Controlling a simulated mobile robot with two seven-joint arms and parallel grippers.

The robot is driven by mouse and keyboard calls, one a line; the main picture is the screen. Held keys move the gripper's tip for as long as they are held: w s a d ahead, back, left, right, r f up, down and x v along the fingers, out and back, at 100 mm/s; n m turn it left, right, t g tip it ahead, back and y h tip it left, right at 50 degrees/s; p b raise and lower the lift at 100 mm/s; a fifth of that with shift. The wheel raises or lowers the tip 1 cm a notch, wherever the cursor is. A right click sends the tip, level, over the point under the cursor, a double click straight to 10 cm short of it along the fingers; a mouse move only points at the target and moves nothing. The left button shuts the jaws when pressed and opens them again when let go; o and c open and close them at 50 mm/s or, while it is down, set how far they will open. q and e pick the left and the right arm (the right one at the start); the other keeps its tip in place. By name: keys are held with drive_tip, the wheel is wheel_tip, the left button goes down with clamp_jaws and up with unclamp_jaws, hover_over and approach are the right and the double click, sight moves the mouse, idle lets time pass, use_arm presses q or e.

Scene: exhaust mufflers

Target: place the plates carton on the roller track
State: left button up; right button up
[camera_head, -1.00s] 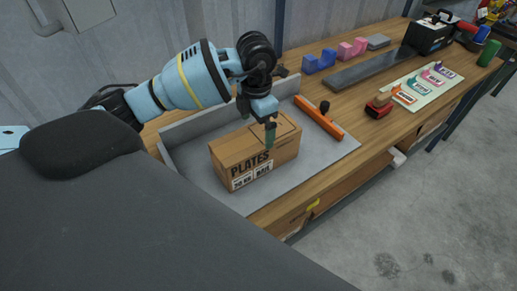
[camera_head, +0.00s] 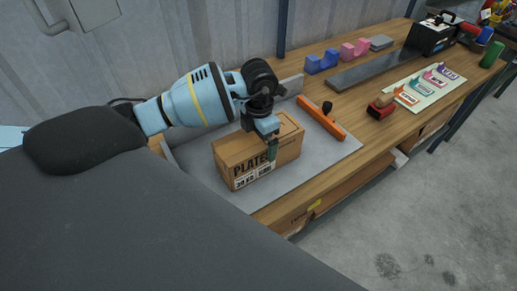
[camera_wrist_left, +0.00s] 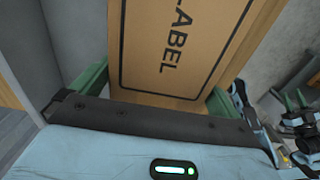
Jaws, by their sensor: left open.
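The plates carton (camera_head: 236,160) is a brown box marked PLATES, standing in a shallow grey tray (camera_head: 215,190) on the bench. My left gripper (camera_head: 271,150) is over the carton from above, with a green finger down along its front face. In the left wrist view the carton (camera_wrist_left: 175,50), marked LABEL, lies between the two green fingers of my open gripper (camera_wrist_left: 157,90). Whether the fingers touch it I cannot tell. A long dark grey strip (camera_head: 370,69) lies farther along the bench; rollers cannot be made out on it. My right gripper (camera_wrist_left: 295,104) shows small at the right, fingers apart.
An orange bar with a black knob (camera_head: 320,117) lies in the tray right of the carton. Blue (camera_head: 321,62) and pink (camera_head: 354,48) blocks stand behind the strip. A red stamp-like object (camera_head: 381,106) and a card board (camera_head: 425,87) are in front of it.

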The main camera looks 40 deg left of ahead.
use_arm(q)
drive_tip(key=shift+f, duration=0.95)
drive_tip(key=shift+r, duration=0.15)
drive_tip(key=c, duration=1.6)
drive_tip(key=shift+o, duration=0.2)
wheel_tip(320, 180, up, 10)
